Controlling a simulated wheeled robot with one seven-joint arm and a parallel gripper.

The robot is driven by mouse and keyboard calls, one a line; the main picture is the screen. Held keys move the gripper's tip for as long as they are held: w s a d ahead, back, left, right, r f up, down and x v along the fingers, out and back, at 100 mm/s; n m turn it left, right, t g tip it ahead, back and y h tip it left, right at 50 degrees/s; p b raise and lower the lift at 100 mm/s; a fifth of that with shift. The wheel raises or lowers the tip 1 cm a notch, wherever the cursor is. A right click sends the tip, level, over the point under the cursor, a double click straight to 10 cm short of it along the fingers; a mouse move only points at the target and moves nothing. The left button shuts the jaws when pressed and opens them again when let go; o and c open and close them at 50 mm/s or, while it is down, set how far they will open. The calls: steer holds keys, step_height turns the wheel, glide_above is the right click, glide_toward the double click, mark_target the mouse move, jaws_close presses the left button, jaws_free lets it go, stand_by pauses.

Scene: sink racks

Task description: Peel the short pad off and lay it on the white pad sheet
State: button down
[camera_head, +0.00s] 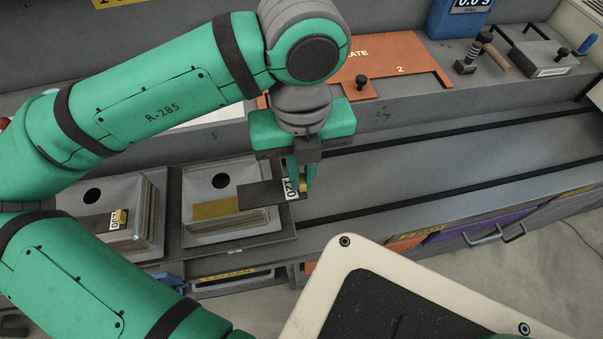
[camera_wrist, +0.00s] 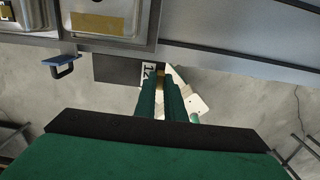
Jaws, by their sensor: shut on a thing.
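My gripper (camera_head: 303,187) is shut on the yellow tab end of a flat dark pad (camera_head: 262,194) with a white number label. The pad sticks out to the left from the fingers, over the right edge of a grey sink plate (camera_head: 238,167). A bare yellow strip (camera_head: 215,210) shows on that plate, left of the pad. In the wrist view the dark pad (camera_wrist: 117,69) hangs out beyond the rack edge, apart from the yellow strip (camera_wrist: 100,24). A white flat surface (camera_head: 212,117), possibly the white pad sheet, is mostly hidden behind my arm.
A second grey plate stack (camera_head: 147,192) at left carries another dark pad (camera_head: 92,223) with label and yellow tab. An orange plate (camera_head: 395,60) lies on the back ledge. A grey trough with dark rails (camera_head: 440,163) is clear at right. Tools stand at back right.

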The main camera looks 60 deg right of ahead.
steer(key=shift+r, duration=2.05)
